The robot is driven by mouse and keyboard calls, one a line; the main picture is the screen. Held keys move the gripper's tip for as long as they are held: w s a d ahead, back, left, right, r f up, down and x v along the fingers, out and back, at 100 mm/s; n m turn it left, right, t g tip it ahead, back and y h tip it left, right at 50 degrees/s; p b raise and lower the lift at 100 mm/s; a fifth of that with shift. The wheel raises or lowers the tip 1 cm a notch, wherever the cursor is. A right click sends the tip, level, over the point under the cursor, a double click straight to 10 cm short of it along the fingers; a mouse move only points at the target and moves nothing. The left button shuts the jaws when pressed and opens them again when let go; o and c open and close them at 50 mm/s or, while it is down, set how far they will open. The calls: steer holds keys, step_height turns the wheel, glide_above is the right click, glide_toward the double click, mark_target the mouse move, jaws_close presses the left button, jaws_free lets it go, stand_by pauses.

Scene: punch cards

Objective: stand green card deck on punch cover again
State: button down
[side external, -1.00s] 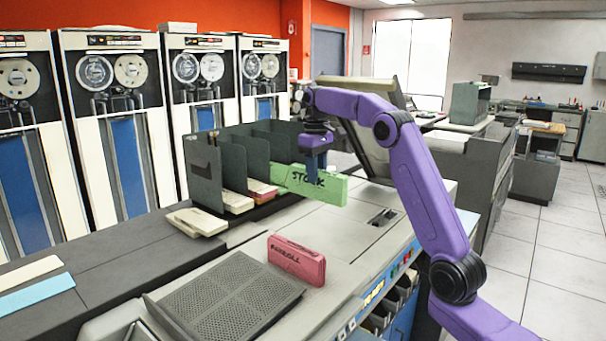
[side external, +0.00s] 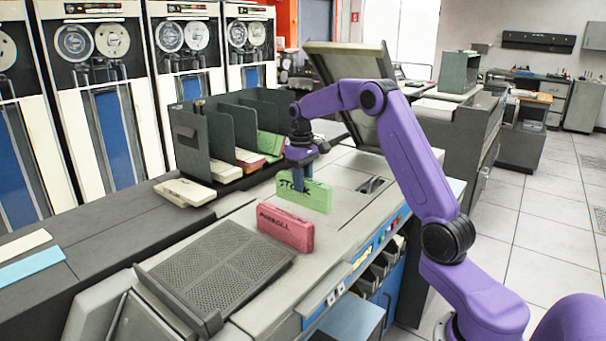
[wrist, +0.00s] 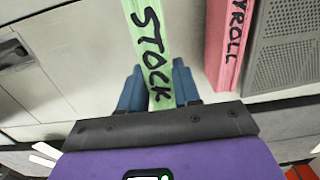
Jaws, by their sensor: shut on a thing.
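The green card deck (side external: 318,196), marked STOCK, is upright on its long edge at the punch cover (side external: 345,180), just behind the pink deck. My gripper (side external: 299,185) points down and is shut on the deck, with blue fingers on both sides of it. In the wrist view the green deck (wrist: 148,35) runs between the two fingers. I cannot tell whether its lower edge touches the cover. The fingers hide part of its lettering.
A pink PAYROLL deck (side external: 285,228) stands close in front of the green one, apart from it. A perforated grey plate (side external: 220,270) lies at the front. A dark divided rack (side external: 225,140) with cards stands behind. The cover to the right is clear.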

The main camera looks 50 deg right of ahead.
mark_target(303, 198)
steer(key=shift+f, duration=2.95)
steer(key=c, duration=0.7)
jaws_free()
steer(key=r, duration=1.7)
steer(key=shift+w+r, duration=0.2)
steer(key=shift+w, duration=0.05)
